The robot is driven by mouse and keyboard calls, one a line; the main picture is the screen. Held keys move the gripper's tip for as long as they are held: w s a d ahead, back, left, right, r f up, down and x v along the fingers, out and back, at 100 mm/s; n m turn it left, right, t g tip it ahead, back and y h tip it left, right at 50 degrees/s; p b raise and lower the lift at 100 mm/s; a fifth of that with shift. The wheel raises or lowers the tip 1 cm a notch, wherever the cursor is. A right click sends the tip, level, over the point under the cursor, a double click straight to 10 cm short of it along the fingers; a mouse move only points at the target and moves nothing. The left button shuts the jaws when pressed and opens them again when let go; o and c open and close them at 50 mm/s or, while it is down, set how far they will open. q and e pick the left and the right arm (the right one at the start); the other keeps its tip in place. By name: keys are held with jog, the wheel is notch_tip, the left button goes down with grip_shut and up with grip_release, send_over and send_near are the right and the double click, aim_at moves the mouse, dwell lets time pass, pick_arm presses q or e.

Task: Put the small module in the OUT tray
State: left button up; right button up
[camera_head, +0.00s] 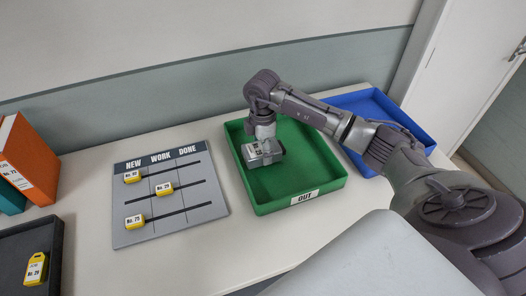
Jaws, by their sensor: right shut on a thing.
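The small module (252,154) is a grey-white block with a dark label, held at the end of my right arm. My right gripper (266,147) points down over the back left part of the green OUT tray (305,197) and is shut on the module. The module is over the inside of the tray; I cannot tell whether it touches the tray floor. The gripper partly hides the module. My left gripper is not in view.
A grey board (190,217) with NEW, WORK and DONE columns and yellow tags lies left of the tray. A blue tray (356,98) is behind my right arm. A black tray (52,232) with a yellow tag and orange binder (28,158) are at far left.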

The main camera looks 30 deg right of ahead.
notch_tip(320, 180, down, 2)
jog(key=shift+p, duration=0.3)
jog(key=shift+f, duration=0.2)
jog(key=o, duration=1.5)
jog(key=shift+s+f, duration=0.1)
jog(key=shift+f, duration=0.05)
jog(key=shift+o, duration=0.2)
